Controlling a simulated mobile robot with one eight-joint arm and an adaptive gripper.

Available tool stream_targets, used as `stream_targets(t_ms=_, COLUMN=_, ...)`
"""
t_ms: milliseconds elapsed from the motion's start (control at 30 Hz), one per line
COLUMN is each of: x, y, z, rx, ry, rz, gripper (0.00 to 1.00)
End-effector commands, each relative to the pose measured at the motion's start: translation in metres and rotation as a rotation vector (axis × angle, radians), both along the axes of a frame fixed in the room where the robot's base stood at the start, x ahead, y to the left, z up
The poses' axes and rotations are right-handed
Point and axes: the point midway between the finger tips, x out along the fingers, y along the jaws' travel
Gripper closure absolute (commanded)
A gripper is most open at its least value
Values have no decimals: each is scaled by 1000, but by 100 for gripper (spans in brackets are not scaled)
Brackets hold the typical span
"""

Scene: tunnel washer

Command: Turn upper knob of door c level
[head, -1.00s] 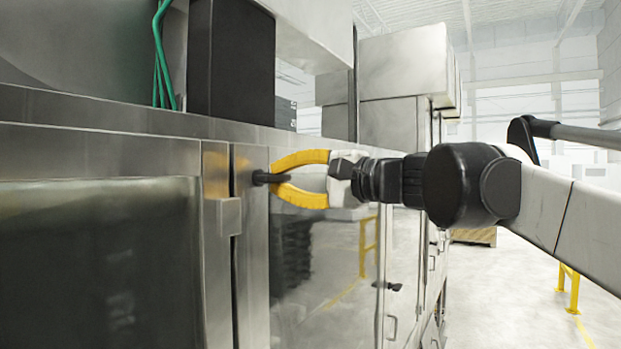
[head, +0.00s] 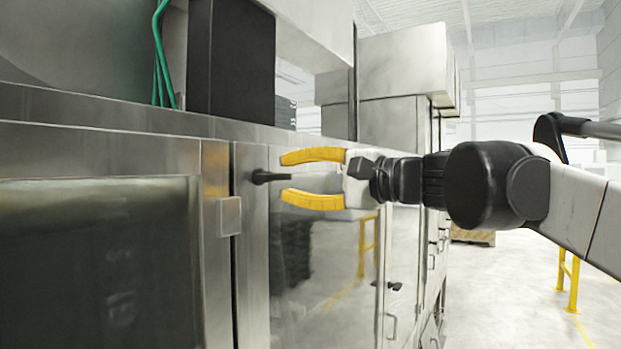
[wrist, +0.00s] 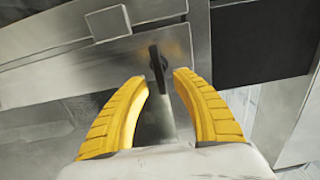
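A black knob (head: 270,177) sticks out near the top of a steel door (head: 300,260). In the head view its lever lies roughly level and points right. In the wrist view the knob (wrist: 158,68) stands just beyond and between my fingertips. My gripper (head: 283,178) is open, with its yellow fingers above and below the lever's line and apart from it. The fingers also show open and empty in the wrist view (wrist: 158,80). Whether this is the door c knob, no label shows.
A windowed steel panel (head: 90,260) stands at the left, with a square latch plate (head: 229,216) at its edge. Another small black knob (head: 395,286) and a handle (head: 391,328) are farther along the machine. Open floor (head: 520,290) lies to the right, with a yellow rail (head: 572,285).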

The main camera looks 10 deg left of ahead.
Motion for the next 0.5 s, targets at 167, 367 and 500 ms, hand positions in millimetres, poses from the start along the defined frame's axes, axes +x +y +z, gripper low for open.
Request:
stream_targets(t_ms=167, x=-15, y=-40, z=0, rx=0, ry=0, rz=-6, gripper=68)
stream_targets(t_ms=367, x=-29, y=-73, z=0, rx=0, ry=0, rz=-4, gripper=68)
stream_targets(t_ms=500, x=-34, y=-83, z=0, rx=0, ry=0, rz=-2, gripper=68)
